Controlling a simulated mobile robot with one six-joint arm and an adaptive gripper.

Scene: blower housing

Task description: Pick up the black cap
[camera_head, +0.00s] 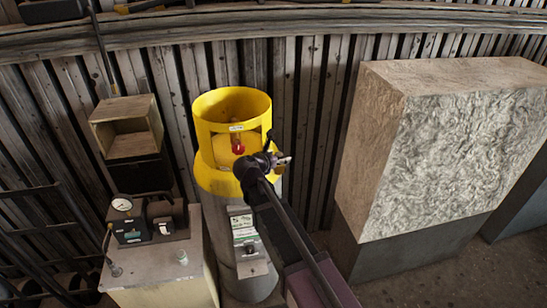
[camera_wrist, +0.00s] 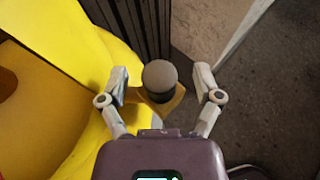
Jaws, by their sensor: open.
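A dark grey-black cap (camera_wrist: 160,76) with a rounded top shows between my two fingers in the wrist view. A brownish-yellow piece (camera_wrist: 160,104) shows just below it. My gripper (camera_wrist: 161,84) is open, with a finger on each side of the cap and a visible gap on both sides. How far the cap lies beyond the fingertips is hard to tell. In the head view my gripper (camera_head: 282,161) is at the right side of the yellow housing (camera_head: 208,155). I cannot clearly make out the cap there.
The yellow housing wall (camera_wrist: 75,45) is close on the left in the wrist view. A large rough stone block (camera_head: 440,145) stands to the right. A small table (camera_head: 160,270) with a gauge device (camera_head: 140,220) and an open wooden box (camera_head: 130,140) are to the left.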

